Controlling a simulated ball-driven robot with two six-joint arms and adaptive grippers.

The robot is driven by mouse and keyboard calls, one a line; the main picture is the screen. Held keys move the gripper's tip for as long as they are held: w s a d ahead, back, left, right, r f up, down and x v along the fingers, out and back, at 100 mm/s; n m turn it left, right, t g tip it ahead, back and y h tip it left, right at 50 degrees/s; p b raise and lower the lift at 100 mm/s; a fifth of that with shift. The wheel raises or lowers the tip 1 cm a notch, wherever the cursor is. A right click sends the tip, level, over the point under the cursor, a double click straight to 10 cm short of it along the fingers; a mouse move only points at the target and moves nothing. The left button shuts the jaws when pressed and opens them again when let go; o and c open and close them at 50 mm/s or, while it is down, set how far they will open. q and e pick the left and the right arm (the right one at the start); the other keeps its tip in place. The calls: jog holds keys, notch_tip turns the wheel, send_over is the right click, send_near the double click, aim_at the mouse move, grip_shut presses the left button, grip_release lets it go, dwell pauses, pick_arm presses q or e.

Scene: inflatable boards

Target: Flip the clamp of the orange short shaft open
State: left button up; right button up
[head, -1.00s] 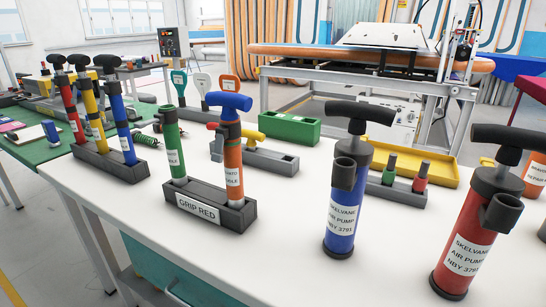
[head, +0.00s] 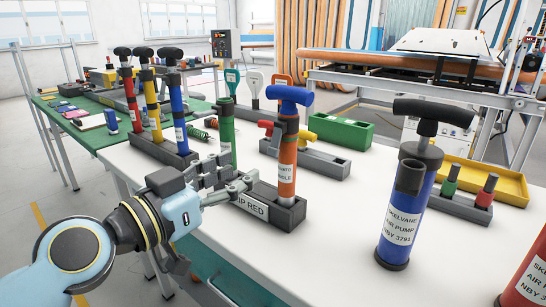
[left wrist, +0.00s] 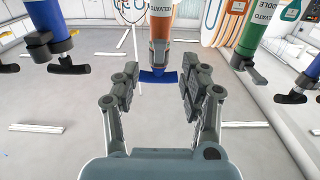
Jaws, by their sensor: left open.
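The orange short shaft (head: 288,160) stands upright in a grey block (head: 283,218) with a partly covered "GRIP RED" label. It has a blue T-handle (head: 290,97) and a grey clamp collar (head: 289,127) near its top. My right gripper is out of view.
A green shaft (head: 227,138) stands in the same block, partly behind my left gripper. A blue air pump (head: 408,210) and a red pump (head: 530,275) stand to the right. Behind are a grey block with a yellow piece (head: 306,136) and a green bin (head: 340,133).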

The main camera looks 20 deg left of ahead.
aim_at(271, 155)
pick_arm(q)
jog(key=p+x, duration=0.1)
jog(key=x, duration=0.9)
jog(key=shift+f, duration=0.1)
grip_shut()
